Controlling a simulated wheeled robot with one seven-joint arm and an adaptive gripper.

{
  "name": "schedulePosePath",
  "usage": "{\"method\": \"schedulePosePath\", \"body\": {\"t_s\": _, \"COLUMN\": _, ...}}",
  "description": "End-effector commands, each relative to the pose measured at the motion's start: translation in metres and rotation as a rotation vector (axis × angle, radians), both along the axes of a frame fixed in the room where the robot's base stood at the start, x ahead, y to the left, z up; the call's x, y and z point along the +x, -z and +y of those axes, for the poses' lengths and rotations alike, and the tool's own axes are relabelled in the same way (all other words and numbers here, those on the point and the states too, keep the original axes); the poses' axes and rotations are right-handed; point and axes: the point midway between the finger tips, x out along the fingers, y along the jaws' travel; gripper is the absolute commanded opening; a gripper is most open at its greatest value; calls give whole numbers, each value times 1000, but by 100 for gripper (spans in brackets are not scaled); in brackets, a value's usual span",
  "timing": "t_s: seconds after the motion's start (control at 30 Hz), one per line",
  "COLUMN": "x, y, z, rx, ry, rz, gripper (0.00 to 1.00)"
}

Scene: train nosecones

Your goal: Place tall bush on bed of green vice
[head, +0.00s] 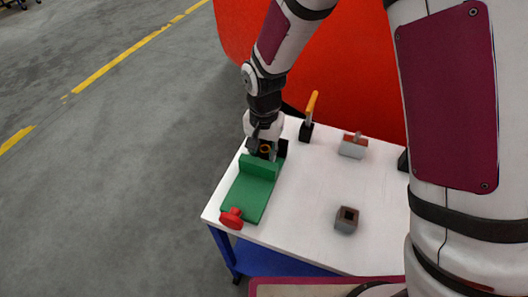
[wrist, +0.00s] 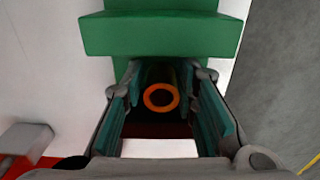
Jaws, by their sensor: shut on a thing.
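The green vice (head: 245,198) lies at the left end of the white table, with a red handle (head: 231,218) at its near end and a raised green jaw block (head: 259,167). The jaw block (wrist: 160,35) also fills the top of the wrist view. My gripper (head: 265,150) points down at the vice's far end, just behind the jaw block. It is shut on a dark piece with an orange ring on top, which I take as the tall bush (wrist: 160,97); the ring shows between the fingers. Its lower end is hidden, so I cannot tell whether it touches the bed.
A grey block with a square hole (head: 346,221) stands on the white table (head: 300,205). A yellow-handled tool (head: 311,108) and a grey-and-red piece (head: 353,146) stand toward the back. A large red body (head: 345,70) rises behind the table. The table's middle is clear.

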Motion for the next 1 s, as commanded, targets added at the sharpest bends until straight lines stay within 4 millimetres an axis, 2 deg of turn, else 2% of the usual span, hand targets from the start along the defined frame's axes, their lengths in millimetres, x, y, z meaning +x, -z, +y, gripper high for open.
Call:
{"method": "schedulePosePath", "body": {"t_s": 0.13, "x": 0, "y": 3, "z": 0, "rx": 0, "ry": 0, "rz": 0, "gripper": 0}}
{"method": "schedulePosePath", "body": {"t_s": 0.17, "x": 0, "y": 4, "z": 0, "rx": 0, "ry": 0, "rz": 0, "gripper": 29}}
{"method": "schedulePosePath", "body": {"t_s": 0.23, "x": 0, "y": 3, "z": 0, "rx": 0, "ry": 0, "rz": 0, "gripper": 45}}
{"method": "schedulePosePath", "body": {"t_s": 0.27, "x": 0, "y": 3, "z": 0, "rx": 0, "ry": 0, "rz": 0, "gripper": 47}}
{"method": "schedulePosePath", "body": {"t_s": 0.53, "x": 0, "y": 2, "z": 0, "rx": 0, "ry": 0, "rz": 0, "gripper": 47}}
{"method": "schedulePosePath", "body": {"t_s": 0.67, "x": 1, "y": -5, "z": 0, "rx": 1, "ry": 0, "rz": -3, "gripper": 47}}
{"method": "schedulePosePath", "body": {"t_s": 0.77, "x": 1, "y": -18, "z": 0, "rx": 2, "ry": 1, "rz": -4, "gripper": 47}}
{"method": "schedulePosePath", "body": {"t_s": 1.0, "x": 1, "y": -68, "z": 1, "rx": 2, "ry": 0, "rz": -6, "gripper": 47}}
